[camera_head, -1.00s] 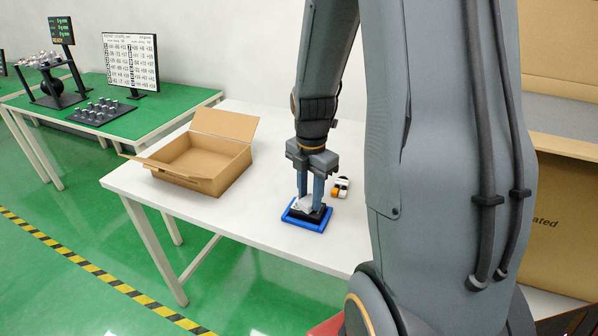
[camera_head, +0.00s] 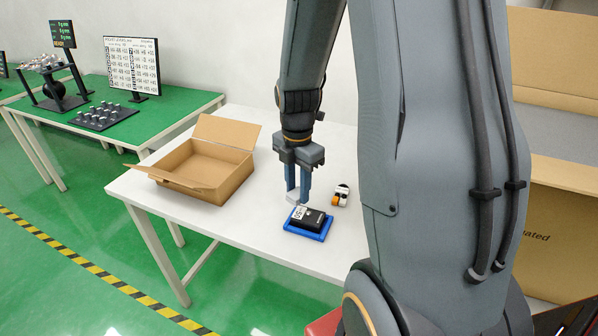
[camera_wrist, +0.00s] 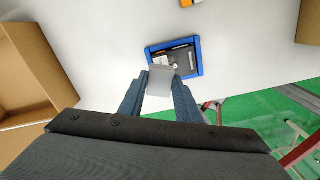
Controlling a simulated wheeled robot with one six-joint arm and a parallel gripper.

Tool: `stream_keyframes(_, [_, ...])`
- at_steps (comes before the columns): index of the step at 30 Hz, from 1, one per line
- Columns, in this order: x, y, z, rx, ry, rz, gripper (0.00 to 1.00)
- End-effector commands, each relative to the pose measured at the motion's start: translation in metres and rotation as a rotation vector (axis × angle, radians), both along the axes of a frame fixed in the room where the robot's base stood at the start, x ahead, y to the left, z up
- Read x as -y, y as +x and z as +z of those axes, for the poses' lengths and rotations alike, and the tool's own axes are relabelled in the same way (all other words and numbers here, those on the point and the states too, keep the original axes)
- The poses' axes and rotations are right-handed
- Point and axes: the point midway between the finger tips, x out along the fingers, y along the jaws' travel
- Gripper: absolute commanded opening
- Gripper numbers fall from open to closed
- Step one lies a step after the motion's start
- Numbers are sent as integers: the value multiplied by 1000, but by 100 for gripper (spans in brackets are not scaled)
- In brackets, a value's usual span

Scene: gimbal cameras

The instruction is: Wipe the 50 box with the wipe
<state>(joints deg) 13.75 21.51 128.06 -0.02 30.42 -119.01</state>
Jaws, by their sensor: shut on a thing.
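The 50 box (camera_head: 309,219) is a small black box with a white label at one end. It lies on a blue tray (camera_head: 291,229) on the white table. My gripper (camera_head: 297,196) is shut on the wipe (camera_head: 291,197), a small pale piece between the fingertips. It is held above and just behind the left end of the box. In the wrist view the wipe (camera_wrist: 159,80) covers part of the box (camera_wrist: 180,58) and of the blue tray (camera_wrist: 198,52). Whether the wipe touches the box is hard to tell.
A small white, black and orange item (camera_head: 341,196) stands behind and right of the tray. An open cardboard box (camera_head: 215,180) is on the table's left. A green table (camera_head: 175,115) with a sign board (camera_head: 131,66) is further left.

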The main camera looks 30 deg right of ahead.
Motion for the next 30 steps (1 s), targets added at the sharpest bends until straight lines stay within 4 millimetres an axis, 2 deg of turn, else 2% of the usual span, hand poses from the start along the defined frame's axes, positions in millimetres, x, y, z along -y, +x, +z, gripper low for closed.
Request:
stream_keyframes(1, [0, -1, 8, 0, 0, 1, 6])
stream_keyframes(10, [-1, -1, 32, -1, 0, 2, 6])
stream_keyframes(30, [-1, 0, 33, 0, 0, 3, 6])
